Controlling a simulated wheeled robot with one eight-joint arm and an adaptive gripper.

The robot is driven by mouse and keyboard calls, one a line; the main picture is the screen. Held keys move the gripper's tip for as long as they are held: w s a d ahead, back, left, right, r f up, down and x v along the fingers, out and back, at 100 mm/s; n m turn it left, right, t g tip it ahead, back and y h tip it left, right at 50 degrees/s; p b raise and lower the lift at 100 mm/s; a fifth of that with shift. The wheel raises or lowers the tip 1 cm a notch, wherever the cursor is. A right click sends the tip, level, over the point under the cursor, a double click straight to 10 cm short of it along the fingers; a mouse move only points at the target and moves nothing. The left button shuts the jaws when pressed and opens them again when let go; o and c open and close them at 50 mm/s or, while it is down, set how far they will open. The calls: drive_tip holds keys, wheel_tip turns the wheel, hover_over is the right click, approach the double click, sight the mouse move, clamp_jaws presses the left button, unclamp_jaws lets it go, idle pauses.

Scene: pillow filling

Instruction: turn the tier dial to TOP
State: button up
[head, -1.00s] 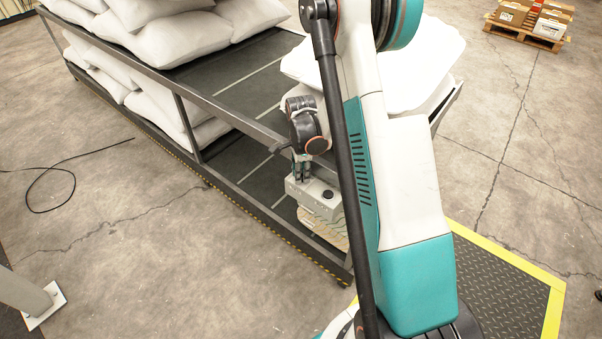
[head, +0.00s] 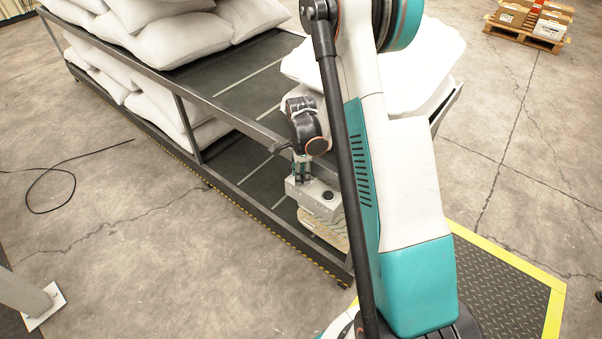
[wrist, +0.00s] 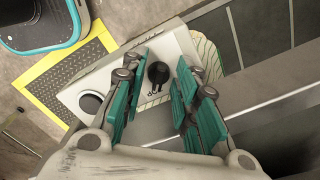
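The tier dial (wrist: 158,73) is a small black knob on a pale grey control box (wrist: 177,43). In the wrist view it lies between the two teal fingers of my gripper (wrist: 165,62). The fingers are apart, with visible room around the dial; contact cannot be told. Dark marks sit on the pale plate just below the dial, too small to read. In the head view my gripper (head: 302,172) points down at the left part of the box (head: 312,204), and the dial is hidden there.
A black round button (head: 327,195) is on the same box; it also shows in the wrist view (wrist: 91,103). A dark metal rack (head: 222,112) with white pillows (head: 165,38) stands alongside. A yellow-edged floor plate (head: 515,290) lies at right.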

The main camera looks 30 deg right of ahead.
wheel_tip(320, 180, up, 12)
idle(0.6)
drive_tip(key=s+a+r+n+t, duration=0.2)
drive_tip(key=s+a+r+n, duration=0.2)
drive_tip(key=a+r+n, duration=0.4)
drive_tip(key=s+a+r+n+t, duration=0.3)
drive_tip(key=s+a+r+n, duration=0.2)
drive_tip(key=r, duration=0.4)
drive_tip(key=s+a+n+t, duration=0.2)
drive_tip(key=s+a+n, duration=0.1)
drive_tip(key=s+n, duration=0.6)
drive_tip(key=shift+s+a, duration=0.15)
drive_tip(key=shift+s, duration=1.45)
drive_tip(key=shift+r, duration=0.1)
